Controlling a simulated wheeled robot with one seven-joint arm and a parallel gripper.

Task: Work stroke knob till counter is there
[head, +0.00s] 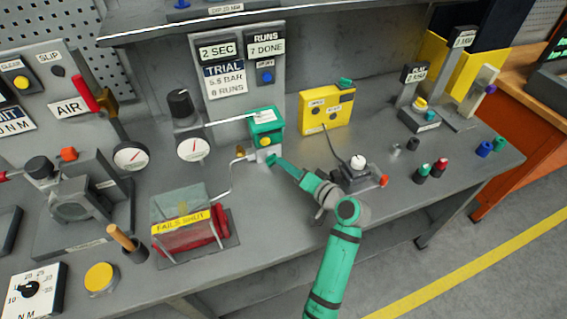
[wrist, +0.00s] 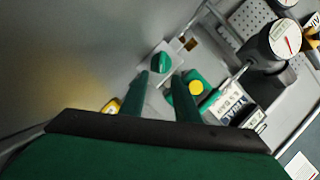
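The stroke box is a green unit (head: 265,127) with a yellow button at the middle of the bench. A round green knob (wrist: 160,62) on a pale plate shows in the wrist view, just beyond my fingertips. The head view does not show the knob clearly. My gripper (head: 274,160) reaches the front of the green unit. In the wrist view my gripper (wrist: 168,76) has its two green fingers apart with a gap between them, and nothing is visibly held. The counter panel (head: 265,45) reads "RUNS 7 DONE". The trial card (head: 227,80) reads "5.5 BAR 8 RUNS".
A yellow box (head: 326,108) with buttons stands right of the green unit. A small base with a white ball-top lever (head: 358,162) is near my arm. A guarded red actuator marked "FAILS SHUT" (head: 183,223) sits at front left. A gauge (head: 193,149) stands left of the unit.

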